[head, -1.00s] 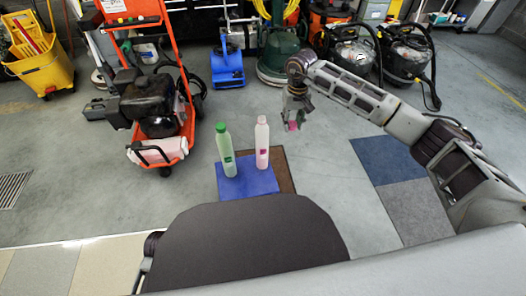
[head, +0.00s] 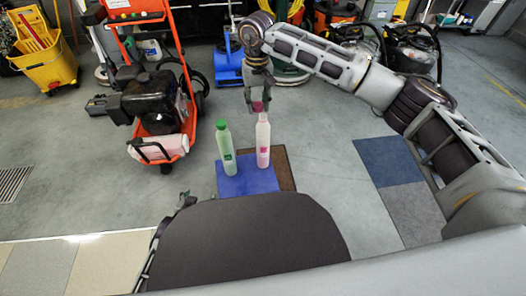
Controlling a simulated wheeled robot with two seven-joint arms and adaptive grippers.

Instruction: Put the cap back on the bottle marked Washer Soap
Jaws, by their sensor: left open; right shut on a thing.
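A pale pink bottle (head: 263,142) with a pink label stands upright on the blue pad, its label too small to read. My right gripper (head: 258,104) is shut on a pink cap (head: 257,106) and points down at the top of this bottle. The cap is at the bottle's mouth, slightly to the left in the picture; I cannot tell whether they touch. A green bottle (head: 225,150) with a green cap stands upright just to the left. My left gripper (head: 184,199) is low at the left, partly in view beside my dark body, open and away from the bottles.
The bottles stand on a blue floor pad (head: 240,186) overlapping a brown pad (head: 285,172). An orange machine (head: 160,115) stands to the left, a blue machine (head: 228,70) behind. Blue and grey floor pads (head: 390,160) lie to the right.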

